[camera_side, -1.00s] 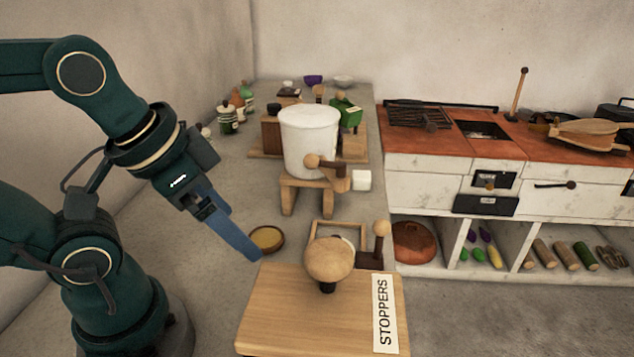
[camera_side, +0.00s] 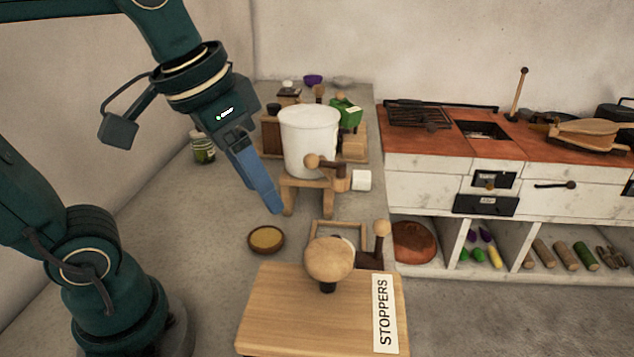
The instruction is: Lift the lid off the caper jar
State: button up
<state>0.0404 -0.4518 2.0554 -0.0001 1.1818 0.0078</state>
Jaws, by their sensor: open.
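A small jar (camera_side: 203,152) with green showing and a pale label stands at the left of the counter, partly behind my gripper's wrist. Its top is largely hidden by my arm, and I cannot read the label, so I cannot tell if it is the caper jar. Other jars seen further back a second ago are now hidden behind my arm. My gripper (camera_side: 272,206) is open and empty, pointing down to the right. Its blue fingers overlap in this view. In the picture its tips are above the round dish and left of the wooden stand.
A white pot (camera_side: 309,140) with a wooden tap sits on a wooden stand (camera_side: 289,196). A round dish (camera_side: 266,239) lies in front. A board labelled STOPPERS (camera_side: 290,320) carries a wooden knob (camera_side: 328,259). A stove (camera_side: 455,150) is at right.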

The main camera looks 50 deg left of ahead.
jog(key=w+d+f+g, duration=0.1)
jog(key=w, duration=0.2)
jog(key=w+d+f+m+g, duration=0.1)
jog(key=w, duration=0.2)
jog(key=w+d+f+g, duration=0.1)
jog(key=w+d, duration=0.1)
jog(key=w, duration=0.1)
jog(key=shift+m+g, duration=0.3)
jog(key=shift+s+d+f, duration=0.15)
jog(key=shift+d+f, duration=0.05)
jog(key=shift+f, duration=2.85)
grip_shut()
